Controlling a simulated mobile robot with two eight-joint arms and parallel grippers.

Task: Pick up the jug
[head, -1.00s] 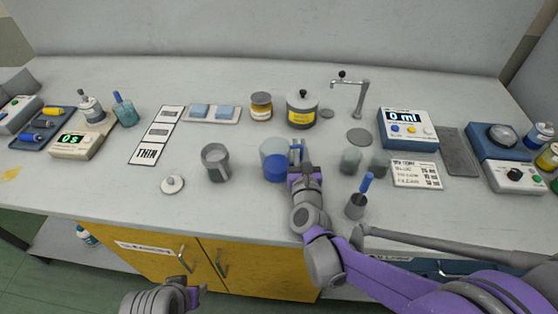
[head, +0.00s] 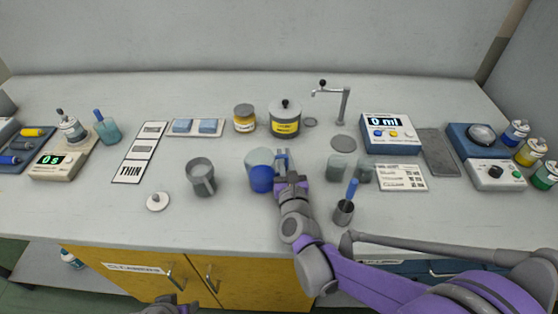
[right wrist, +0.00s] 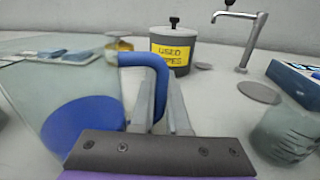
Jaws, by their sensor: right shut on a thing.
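The jug (head: 257,160) is a clear, pale vessel with a blue round part on its near side and a blue handle (right wrist: 161,78). It is at the middle of the bench, right of the grey mug. My right gripper (head: 285,170) is shut on the handle from the right. In the right wrist view the handle passes between the fingers (right wrist: 160,115), and the clear wall fills the left. I cannot tell whether the jug's base touches the bench. Only a bit of my left gripper (head: 175,308) shows at the bottom edge, and its jaws cannot be made out.
A grey mug (head: 201,180) and a white lid (head: 157,201) are left of the jug. Small beakers (head: 338,168) and a cup with a blue-handled tool (head: 343,212) are close on the right. A labelled pot (head: 285,120) and a tap (head: 344,105) stand behind.

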